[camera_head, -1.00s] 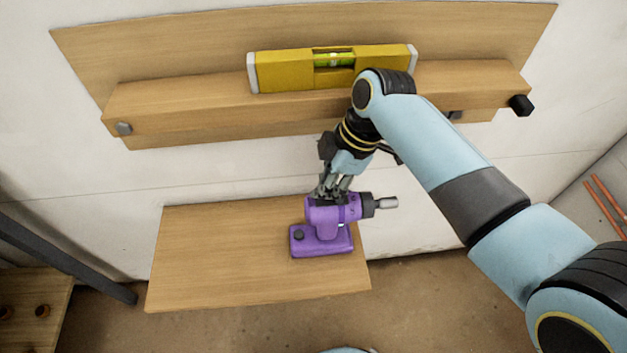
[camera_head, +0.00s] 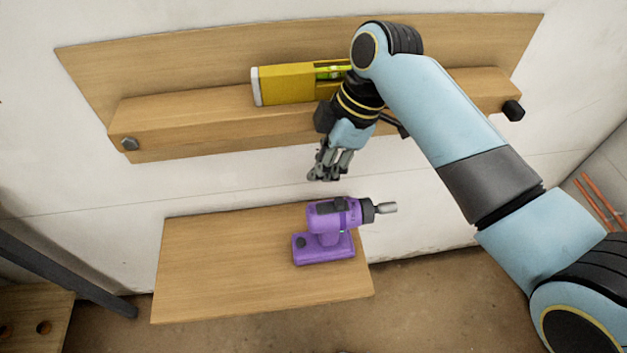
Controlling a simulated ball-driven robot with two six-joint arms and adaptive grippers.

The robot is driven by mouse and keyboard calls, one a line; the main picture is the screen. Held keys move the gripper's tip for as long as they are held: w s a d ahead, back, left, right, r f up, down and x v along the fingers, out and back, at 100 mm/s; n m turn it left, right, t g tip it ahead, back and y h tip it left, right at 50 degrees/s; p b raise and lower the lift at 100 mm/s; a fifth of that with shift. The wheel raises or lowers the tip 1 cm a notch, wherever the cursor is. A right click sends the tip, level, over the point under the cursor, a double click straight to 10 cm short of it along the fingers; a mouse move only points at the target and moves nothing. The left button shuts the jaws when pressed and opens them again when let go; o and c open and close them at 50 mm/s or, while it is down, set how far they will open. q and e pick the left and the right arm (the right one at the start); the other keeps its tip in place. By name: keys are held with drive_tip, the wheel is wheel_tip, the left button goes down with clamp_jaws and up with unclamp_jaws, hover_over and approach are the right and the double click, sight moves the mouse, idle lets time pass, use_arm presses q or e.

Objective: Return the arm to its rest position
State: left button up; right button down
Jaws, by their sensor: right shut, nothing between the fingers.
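My right arm comes in from the right, and its gripper (camera_head: 325,174) hangs in front of the wall. The gripper is shut and empty, a little above the purple drill and apart from it. The purple drill (camera_head: 328,238) stands upright on its battery base at the right end of the lower wooden shelf (camera_head: 215,275). Its grey bit points right. My left gripper is not in view.
A yellow spirit level (camera_head: 288,84) rests on the upper wooden ledge (camera_head: 185,113), its right part hidden by my arm. A dark post (camera_head: 65,268) and a wooden box (camera_head: 35,318) with holes are at lower left. Copper pipes (camera_head: 600,202) stand at far right.

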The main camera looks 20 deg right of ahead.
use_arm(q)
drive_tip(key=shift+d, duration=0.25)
use_arm(e)
drive_tip(key=shift+d+r, duration=0.15)
drive_tip(key=shift+r, duration=0.45)
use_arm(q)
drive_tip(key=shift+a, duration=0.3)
